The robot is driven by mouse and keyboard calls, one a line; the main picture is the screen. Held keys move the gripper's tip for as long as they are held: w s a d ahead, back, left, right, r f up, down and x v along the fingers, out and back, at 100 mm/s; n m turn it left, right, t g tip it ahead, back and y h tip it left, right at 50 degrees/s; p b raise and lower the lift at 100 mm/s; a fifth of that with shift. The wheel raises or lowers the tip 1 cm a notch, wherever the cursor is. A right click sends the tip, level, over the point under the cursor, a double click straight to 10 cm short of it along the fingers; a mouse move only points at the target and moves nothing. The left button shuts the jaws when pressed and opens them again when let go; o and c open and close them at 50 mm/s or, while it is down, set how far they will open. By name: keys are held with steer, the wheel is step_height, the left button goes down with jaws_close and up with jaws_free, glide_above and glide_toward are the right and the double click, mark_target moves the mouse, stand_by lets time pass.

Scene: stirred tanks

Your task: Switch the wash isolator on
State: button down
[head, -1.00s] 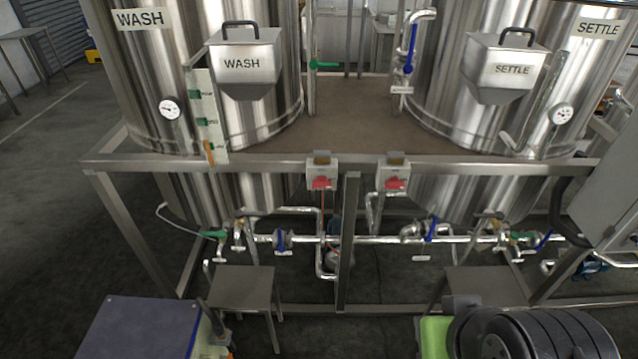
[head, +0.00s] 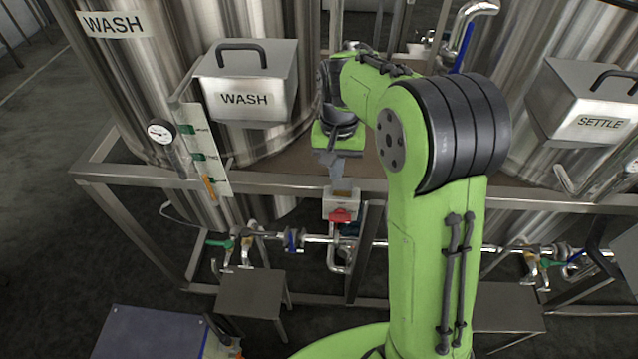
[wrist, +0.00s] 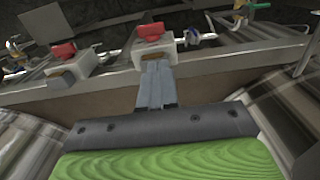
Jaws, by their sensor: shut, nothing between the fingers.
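The wash isolator (head: 332,204) is a small pale box with a red switch handle (head: 341,216) on its front, mounted on the steel frame rail below the WASH tank. The handle looks roughly level, but its exact setting is too small to read. My gripper (head: 336,184) points down just above the box's top, with its fingers together and empty. In the wrist view the fingers (wrist: 155,68) reach toward the isolator box (wrist: 152,46), and its red handle (wrist: 151,31) shows beyond them. I cannot tell whether the fingertips touch the box.
In the wrist view a second similar isolator (wrist: 68,68) sits on the same rail; my arm hides it in the head view. The rail (head: 265,183) runs along the front. The WASH hopper (head: 245,98) is to the left. Pipes and a stool (head: 250,297) are below.

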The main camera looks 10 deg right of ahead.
mark_target(333, 216)
steer(key=f, duration=0.4)
steer(key=f+b, duration=0.1)
steer(key=f, duration=0.9)
steer(key=shift+s, duration=0.3)
steer(key=shift+a, duration=0.15)
